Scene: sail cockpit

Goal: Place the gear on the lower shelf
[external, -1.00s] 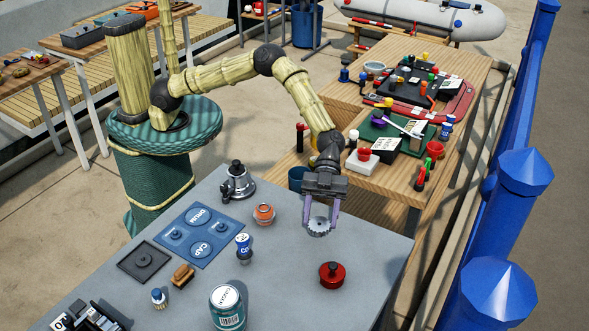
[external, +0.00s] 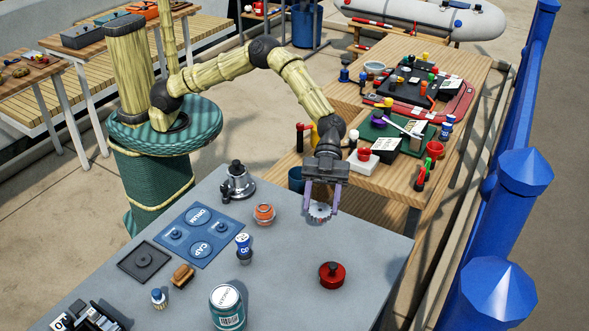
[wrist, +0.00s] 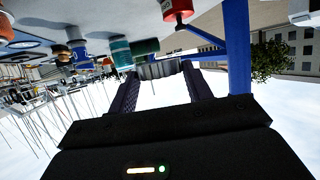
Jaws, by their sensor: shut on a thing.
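The gear (external: 320,211) is a small grey toothed disc. My gripper (external: 321,211) is shut on it, with one purple finger at each side, near the far right part of the grey table. In the wrist view the gear (wrist: 160,69) shows edge-on between the two fingertips of my gripper (wrist: 160,72). It appears to be held above the tabletop; the exact gap is hard to tell. I cannot make out for certain which surface is the lower shelf.
The grey table (external: 290,285) holds a red lidded pot (external: 332,275), an orange-topped jar (external: 264,214), a can (external: 227,307), a silver winch-like part (external: 238,182) and a blue tray (external: 197,236). A wooden bench (external: 400,190) with many small items stands behind. Blue posts (external: 497,300) line the right.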

